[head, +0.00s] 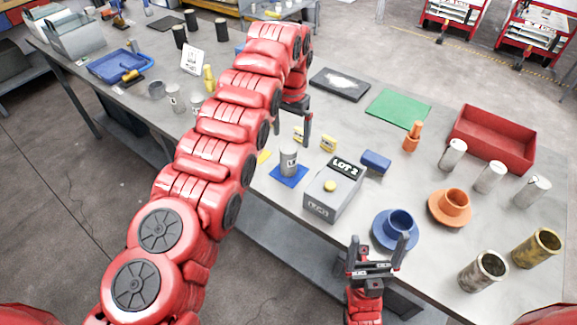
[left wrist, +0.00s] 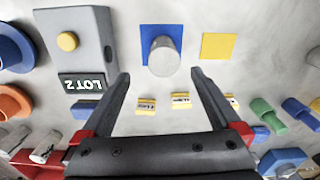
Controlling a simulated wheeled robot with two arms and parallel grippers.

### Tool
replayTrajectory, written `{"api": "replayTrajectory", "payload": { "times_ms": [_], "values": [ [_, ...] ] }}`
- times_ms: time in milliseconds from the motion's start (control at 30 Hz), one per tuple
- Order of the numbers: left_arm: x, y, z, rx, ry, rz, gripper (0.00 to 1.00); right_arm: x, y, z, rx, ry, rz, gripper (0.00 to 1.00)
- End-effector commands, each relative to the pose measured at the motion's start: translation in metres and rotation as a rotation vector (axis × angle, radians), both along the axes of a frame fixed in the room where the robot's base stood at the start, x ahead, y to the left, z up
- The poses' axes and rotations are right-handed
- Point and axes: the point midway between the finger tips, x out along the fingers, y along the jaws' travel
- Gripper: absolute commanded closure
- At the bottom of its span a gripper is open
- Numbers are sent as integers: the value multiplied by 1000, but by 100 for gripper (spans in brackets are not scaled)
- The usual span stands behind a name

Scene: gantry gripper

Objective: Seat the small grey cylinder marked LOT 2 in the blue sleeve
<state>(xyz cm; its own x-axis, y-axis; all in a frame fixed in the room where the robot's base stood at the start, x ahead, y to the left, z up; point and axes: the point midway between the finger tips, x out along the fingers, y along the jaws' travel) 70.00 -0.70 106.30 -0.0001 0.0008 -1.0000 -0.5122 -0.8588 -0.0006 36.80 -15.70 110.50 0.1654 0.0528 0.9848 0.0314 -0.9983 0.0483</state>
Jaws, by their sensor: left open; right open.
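A small grey cylinder (head: 288,164) stands upright on a blue square (head: 291,179); its marking is too small to read. In the left wrist view the cylinder (left wrist: 163,57) lies beyond and between my open fingertips. My left gripper (head: 293,138) is open and empty, pointing down behind the cylinder, apart from it. The blue sleeve (head: 400,219) stands on a blue round base (head: 382,234) near the front edge. My right gripper (head: 379,242) is open and empty, just in front of the sleeve. A grey box (head: 321,205) with a yellow button carries a LOT 2 plate (head: 345,168).
An orange sleeve (head: 455,199) stands right of the blue one. Several grey cylinders, such as one (head: 453,153), stand before a red bin (head: 492,138). Yellow blocks (head: 328,144) and a blue block (head: 376,161) lie nearby. Metal tubes (head: 483,271) stand at the right edge.

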Motion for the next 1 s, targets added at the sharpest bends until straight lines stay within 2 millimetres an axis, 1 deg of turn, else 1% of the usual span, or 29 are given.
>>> {"api": "replayTrajectory", "payload": {
  "times_ms": [100,200,367,467,567,633,700,767,833,967,1000],
  "values": [
    [-1,0,-14,1,5,0,3,0,0,7,0,0,0,8],
    [0,0,-21,-1,3,0,3,0,0,9,0,0,0,8],
    [0,0,-26,-1,2,1,3,0,0,11,0,0,0,8],
    [0,2,-31,0,2,1,3,0,0,18,0,0,0,8],
    [0,5,-42,0,4,1,3,0,0,30,0,0,0,8],
    [0,8,-54,2,8,1,3,0,0,39,0,0,0,8],
    [1,6,-67,1,4,1,3,0,0,39,0,0,0,8],
    [1,7,-74,2,6,2,3,0,0,40,0,0,0,8],
    [1,7,-78,2,3,2,3,0,0,39,0,0,0,8],
    [2,7,-78,1,1,1,3,0,0,38,0,0,0,8],
    [2,7,-78,1,1,1,6,0,0,38,0,0,0,8]
  ]
}}
